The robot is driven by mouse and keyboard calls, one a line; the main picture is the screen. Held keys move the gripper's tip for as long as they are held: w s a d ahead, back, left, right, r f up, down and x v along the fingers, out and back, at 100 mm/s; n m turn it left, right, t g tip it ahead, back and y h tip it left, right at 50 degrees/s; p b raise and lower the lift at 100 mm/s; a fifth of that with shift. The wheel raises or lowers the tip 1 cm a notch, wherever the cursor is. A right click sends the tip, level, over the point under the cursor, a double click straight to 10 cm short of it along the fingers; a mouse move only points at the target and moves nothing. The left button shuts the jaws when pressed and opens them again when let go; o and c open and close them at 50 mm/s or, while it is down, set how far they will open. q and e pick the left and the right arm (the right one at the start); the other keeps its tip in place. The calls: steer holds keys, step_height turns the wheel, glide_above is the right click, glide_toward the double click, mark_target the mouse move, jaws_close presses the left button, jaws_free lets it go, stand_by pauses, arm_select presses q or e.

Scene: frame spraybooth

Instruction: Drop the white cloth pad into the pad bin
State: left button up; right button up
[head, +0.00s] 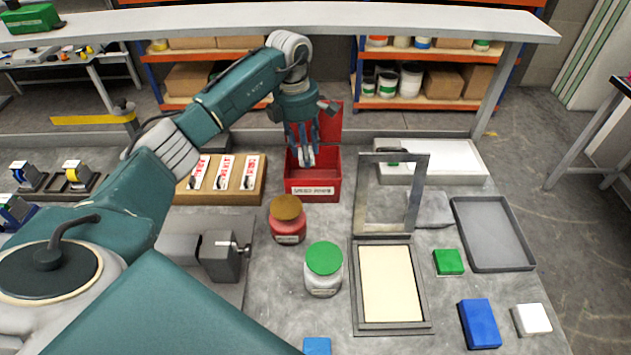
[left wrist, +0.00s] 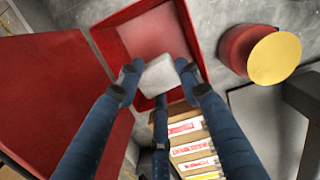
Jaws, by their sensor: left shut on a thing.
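My left gripper (head: 303,150) reaches over the open red bin (head: 313,190), which has a white label on its front and a raised red lid behind. In the left wrist view, the gripper's blue fingers close around a small white pad (left wrist: 158,74), with the bin's red floor (left wrist: 152,33) behind it. The pad is held at or just above the bin's mouth; I cannot tell how deep. In the head view the pad is mostly hidden by the fingers. My right gripper is not in view.
A wooden rack (head: 220,180) of labelled items stands left of the bin. A red jar (head: 287,222) and a green-lidded jar (head: 323,272) stand in front. A metal frame (head: 390,195) stands upright to the right. Another white block (head: 532,320) lies at far right.

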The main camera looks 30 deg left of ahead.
arm_select(q)
steer(key=shift+f, duration=0.35)
steer(key=o, duration=1.2)
steer(key=shift+r, duration=0.1)
steer(key=r, duration=0.7)
steer(key=shift+s+a+r, duration=0.15)
steer(key=shift+s+a, duration=0.05)
steer(key=shift+a, duration=0.1)
